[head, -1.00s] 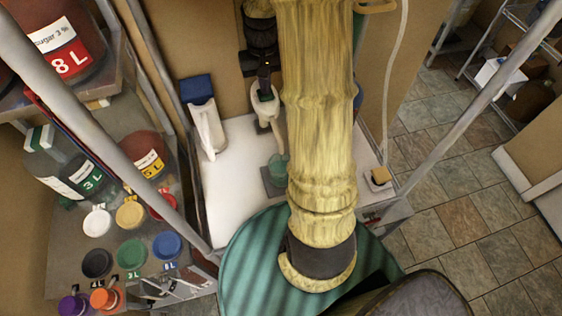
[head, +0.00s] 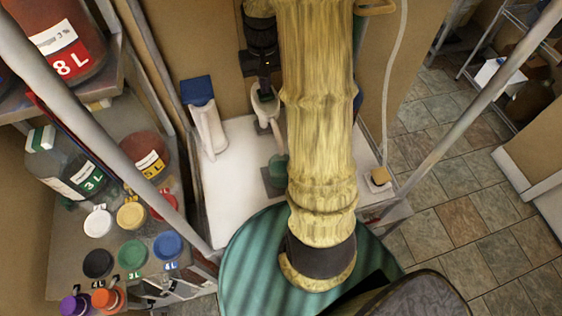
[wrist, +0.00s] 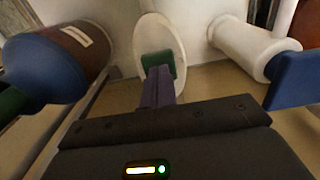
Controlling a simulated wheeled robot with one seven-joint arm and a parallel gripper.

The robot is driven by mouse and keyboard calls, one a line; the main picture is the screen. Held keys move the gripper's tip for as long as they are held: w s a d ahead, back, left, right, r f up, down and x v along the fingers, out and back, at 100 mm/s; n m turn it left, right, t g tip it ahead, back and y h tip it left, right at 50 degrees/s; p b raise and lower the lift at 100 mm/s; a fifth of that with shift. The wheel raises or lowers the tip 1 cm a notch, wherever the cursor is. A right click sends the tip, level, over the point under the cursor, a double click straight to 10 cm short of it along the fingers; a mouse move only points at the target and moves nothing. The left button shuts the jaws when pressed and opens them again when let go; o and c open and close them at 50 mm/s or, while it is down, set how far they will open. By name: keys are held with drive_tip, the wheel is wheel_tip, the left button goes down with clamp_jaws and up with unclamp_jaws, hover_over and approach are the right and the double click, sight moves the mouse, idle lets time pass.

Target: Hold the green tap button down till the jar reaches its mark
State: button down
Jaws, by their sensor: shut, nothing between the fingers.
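The white tap (head: 264,105) stands at the back of the white counter, and its oval face (wrist: 148,32) shows in the wrist view. The green button (wrist: 176,62) sits in that face. My gripper (wrist: 159,72) is shut and empty. Its fingertips overlap the lower part of the button and appear to press on it, though the contact is partly hidden. In the head view my gripper (head: 264,86) is at the top of the tap. The small green jar (head: 277,167) stands on a dark pad below the tap, partly hidden by my arm. Its mark cannot be made out.
Labelled jugs and coloured lids fill the shelves at left. Tiled floor is open at right.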

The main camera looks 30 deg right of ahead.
wheel_tip(320, 180, up, 6)
drive_tip(key=p, duration=0.4)
drive_tip(key=shift+f, duration=0.2)
drive_tip(key=shift+a+f, duration=0.1)
drive_tip(key=s+a+f+n+t+b, duration=0.2)
drive_tip(key=s+a+f+b, duration=0.3)
drive_tip(key=s+a, duration=0.7)
drive_tip(key=shift+s+a+f+n+t, duration=0.2)
drive_tip(key=shift+s+a+n+t, duration=0.1)
drive_tip(key=shift+a+n, duration=0.35)
